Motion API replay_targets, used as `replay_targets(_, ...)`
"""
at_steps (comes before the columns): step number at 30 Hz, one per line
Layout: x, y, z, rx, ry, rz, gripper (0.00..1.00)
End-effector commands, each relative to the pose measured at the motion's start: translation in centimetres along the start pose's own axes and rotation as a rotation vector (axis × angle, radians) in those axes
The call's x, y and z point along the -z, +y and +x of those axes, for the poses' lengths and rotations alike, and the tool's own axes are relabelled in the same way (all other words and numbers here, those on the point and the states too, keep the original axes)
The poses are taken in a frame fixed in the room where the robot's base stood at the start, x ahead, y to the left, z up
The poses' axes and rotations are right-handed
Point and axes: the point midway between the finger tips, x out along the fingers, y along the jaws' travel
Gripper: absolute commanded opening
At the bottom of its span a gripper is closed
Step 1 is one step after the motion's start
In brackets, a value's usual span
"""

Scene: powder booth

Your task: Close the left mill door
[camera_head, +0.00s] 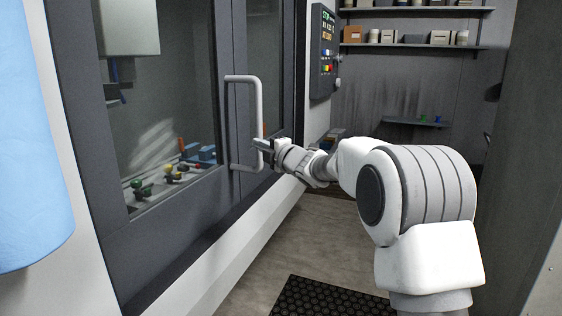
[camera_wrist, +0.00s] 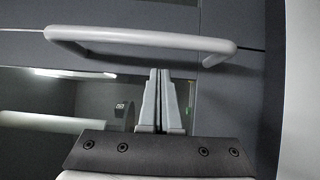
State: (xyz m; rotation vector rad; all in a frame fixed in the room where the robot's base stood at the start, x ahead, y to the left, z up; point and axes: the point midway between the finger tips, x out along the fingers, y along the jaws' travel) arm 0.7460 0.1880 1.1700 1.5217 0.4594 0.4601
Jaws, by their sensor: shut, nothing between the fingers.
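The left mill door (camera_head: 75,75) is a dark grey framed panel with a large window. A light grey C-shaped handle (camera_head: 259,105) stands out near its right edge. In the wrist view the handle (camera_wrist: 140,38) runs across the top. My gripper (camera_head: 262,145) is beside the lower part of the handle's bar. In the wrist view the two fingertips (camera_wrist: 160,72) are pressed together, pointing at the handle, with nothing between them. I cannot tell whether they touch the bar. A thin seam shows beside the handle; the door's exact opening is unclear.
A control panel (camera_head: 323,50) with coloured buttons is on the machine's right front. Through the window, green and yellow fittings and a blue block (camera_head: 206,153) show. A black mat (camera_head: 325,298) lies on the floor. Shelves (camera_head: 415,46) hold boxes at the back wall.

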Motion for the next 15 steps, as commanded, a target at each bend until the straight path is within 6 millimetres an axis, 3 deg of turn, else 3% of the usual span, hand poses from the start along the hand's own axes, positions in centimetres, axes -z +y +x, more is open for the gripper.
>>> replay_targets(2,0.2,-0.1,-0.3,0.0,-0.001,0.0,0.0)
replay_targets(15,0.2,0.0,-8.1,0.001,-0.001,0.0,0.0)
